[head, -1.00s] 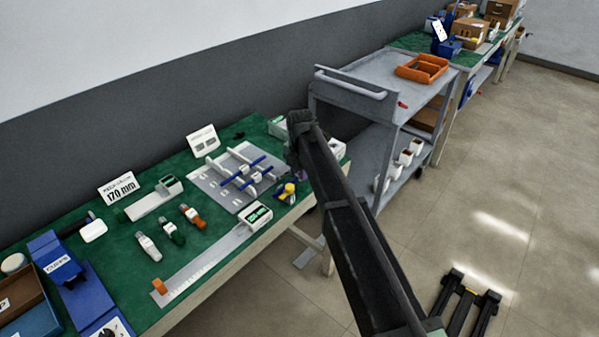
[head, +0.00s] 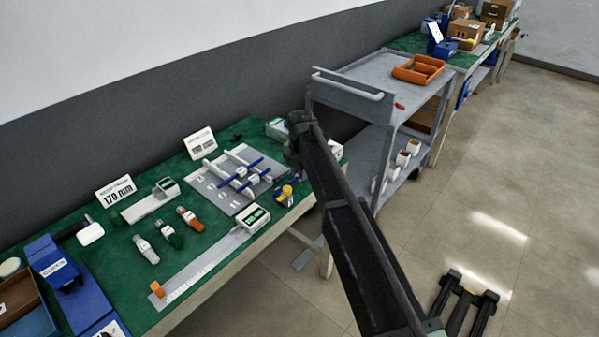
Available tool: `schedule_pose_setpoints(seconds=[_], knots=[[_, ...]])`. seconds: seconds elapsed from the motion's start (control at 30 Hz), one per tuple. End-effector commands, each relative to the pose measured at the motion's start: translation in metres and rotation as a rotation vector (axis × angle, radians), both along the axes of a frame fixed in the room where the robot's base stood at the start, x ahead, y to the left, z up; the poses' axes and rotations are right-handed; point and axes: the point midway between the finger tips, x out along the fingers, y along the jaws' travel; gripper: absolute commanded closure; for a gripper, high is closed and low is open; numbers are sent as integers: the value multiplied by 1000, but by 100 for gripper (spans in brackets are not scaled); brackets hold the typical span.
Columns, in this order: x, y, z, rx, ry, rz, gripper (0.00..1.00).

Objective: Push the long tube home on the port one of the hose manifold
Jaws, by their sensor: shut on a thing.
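A grey board (head: 205,187) on the green bench carries white fittings and rails with blue tubes (head: 254,163) across them. This looks like the hose manifold (head: 240,178); its port numbers are too small to read. I cannot tell which blue tube is the long one, or how far any tube sits on a port. My black arm reaches up from the bottom to a joint at the right end of the bench. My gripper does not show; the arm appears to hide it.
A measuring rail with an orange block (head: 157,289) and a display (head: 256,218) lies along the front edge. Several clamp-like pieces (head: 172,236) and a "170 mm" sign (head: 116,193) stand left. A yellow-and-blue item (head: 285,194) is right of the board. A grey cart (head: 350,92) stands beyond.

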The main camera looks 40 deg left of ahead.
Motion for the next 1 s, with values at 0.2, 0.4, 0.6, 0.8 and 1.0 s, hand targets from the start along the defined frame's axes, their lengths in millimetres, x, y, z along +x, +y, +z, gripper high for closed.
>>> schedule_pose_setpoints(seconds=[0.2,0.4,0.6,0.8,1.0], knots=[[0,0,0,0,0,0,100],[1,0,0,0,0,0,100],[5,0,0,0,0,0,100],[6,0,0,0,-1,0,100],[6,0,0,0,-1,-1,56]])
